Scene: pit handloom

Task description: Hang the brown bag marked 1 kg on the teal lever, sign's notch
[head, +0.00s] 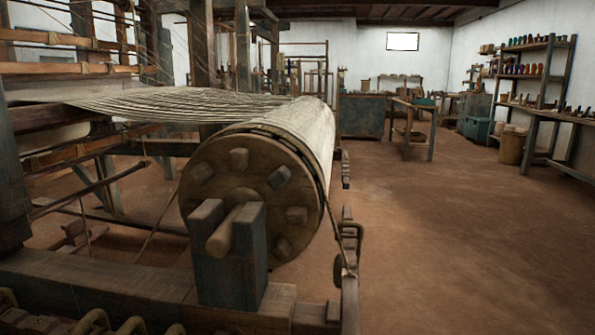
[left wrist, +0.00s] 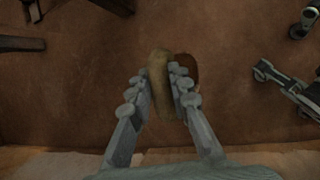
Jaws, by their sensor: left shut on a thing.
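In the left wrist view my left gripper (left wrist: 160,88) is shut on a tan-brown, elongated thing, which I take to be the brown bag (left wrist: 160,70). A darker reddish-brown piece shows just behind the right finger; I cannot tell if it is part of the same bag. No 1 kg mark can be read. The bag is held above a brown floor. Neither gripper shows in the head view. I cannot make out a teal lever or its notch clearly; a narrow bar with a curved hook (head: 355,236) stands right of the loom's roller.
The loom's big wooden roller (head: 250,195), wound with pale threads, fills the middle of the head view. A dark blue-grey block (head: 232,275) bears its axle. Curved hooks (head: 92,321) line the lower left. Open floor (head: 450,250) lies right, with shelves (head: 540,80) beyond.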

